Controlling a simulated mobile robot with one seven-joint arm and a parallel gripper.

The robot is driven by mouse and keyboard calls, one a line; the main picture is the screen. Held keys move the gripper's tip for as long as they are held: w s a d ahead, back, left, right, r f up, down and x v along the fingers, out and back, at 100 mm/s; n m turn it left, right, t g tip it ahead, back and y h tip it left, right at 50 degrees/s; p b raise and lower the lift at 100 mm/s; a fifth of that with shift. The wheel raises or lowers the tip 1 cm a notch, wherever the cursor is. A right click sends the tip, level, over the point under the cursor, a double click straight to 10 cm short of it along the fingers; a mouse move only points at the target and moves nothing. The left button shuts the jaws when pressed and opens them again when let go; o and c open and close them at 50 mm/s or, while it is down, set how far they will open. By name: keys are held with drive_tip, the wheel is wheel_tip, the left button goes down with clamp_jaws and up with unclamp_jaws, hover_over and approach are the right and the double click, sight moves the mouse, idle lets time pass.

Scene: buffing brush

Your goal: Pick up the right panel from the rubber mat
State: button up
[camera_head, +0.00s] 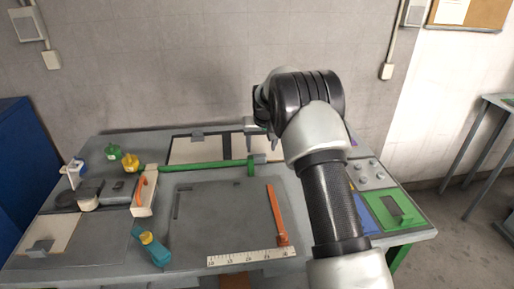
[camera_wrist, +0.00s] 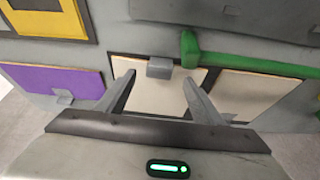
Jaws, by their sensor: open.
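A cream panel with a dark border and a small grey block (camera_wrist: 159,68) on its edge lies at the back of the bench. In the wrist view this panel (camera_wrist: 150,98) shows between my fingers. My gripper (camera_wrist: 158,92) is open and empty above it, pointing down; the head view shows it (camera_head: 262,140) over the back of the bench. A second cream panel (camera_head: 200,150) lies to its left in the head view, at the right in the wrist view (camera_wrist: 245,97). A dark grey mat (camera_head: 225,215) covers the middle of the bench. My arm hides part of the back right.
A green bar (camera_head: 200,165) runs in front of the panels, its end close to the grey block. A purple panel (camera_wrist: 60,82) lies beside the cream one.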

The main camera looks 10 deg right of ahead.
sight(260, 158)
drive_tip(key=x, duration=0.7)
drive_tip(key=shift+s+f, duration=0.15)
drive_tip(key=shift+f, duration=0.05)
drive_tip(key=shift+c, duration=0.2)
